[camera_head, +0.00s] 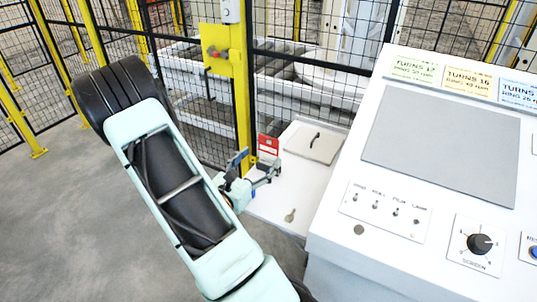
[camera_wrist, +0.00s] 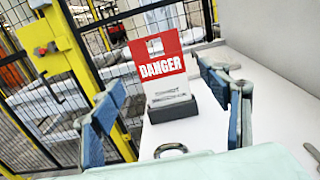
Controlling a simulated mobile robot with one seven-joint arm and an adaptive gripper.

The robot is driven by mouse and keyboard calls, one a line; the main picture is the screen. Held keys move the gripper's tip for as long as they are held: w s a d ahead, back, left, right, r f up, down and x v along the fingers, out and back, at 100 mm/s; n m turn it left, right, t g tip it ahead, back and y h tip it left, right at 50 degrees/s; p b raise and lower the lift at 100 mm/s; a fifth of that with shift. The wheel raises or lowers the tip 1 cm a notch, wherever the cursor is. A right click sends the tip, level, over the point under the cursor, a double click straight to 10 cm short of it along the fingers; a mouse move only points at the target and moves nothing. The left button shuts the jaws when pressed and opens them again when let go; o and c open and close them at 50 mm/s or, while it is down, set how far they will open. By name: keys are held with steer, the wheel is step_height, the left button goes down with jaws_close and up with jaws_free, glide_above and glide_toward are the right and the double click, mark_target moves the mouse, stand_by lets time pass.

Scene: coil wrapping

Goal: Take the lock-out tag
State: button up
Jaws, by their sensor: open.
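The lock-out tag (camera_wrist: 160,68) is a red and white card marked DANGER. It stands upright in a dark holder (camera_wrist: 172,108) on a white table. In the head view the tag (camera_head: 268,145) shows just beyond my gripper (camera_head: 252,172). In the wrist view my gripper (camera_wrist: 170,115) is open, with one blue finger on each side of the picture. The tag lies between and beyond the fingers, apart from both. Nothing is between the fingertips that I can see touching them.
A metal ring, perhaps a padlock shackle (camera_wrist: 171,149), shows near the gripper. A key-like item (camera_head: 290,215) and a flat panel (camera_head: 313,142) lie on the white table (camera_head: 270,205). A yellow post (camera_head: 243,100) and mesh fence stand behind; a control console (camera_head: 335,235) stands at right.

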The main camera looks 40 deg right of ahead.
mark_target(268, 149)
steer(key=x, duration=0.3)
steer(key=shift+d, duration=0.35)
steer(key=c, duration=1.1)
steer(key=shift+o, duration=0.2)
steer(key=shift+r, duration=0.1)
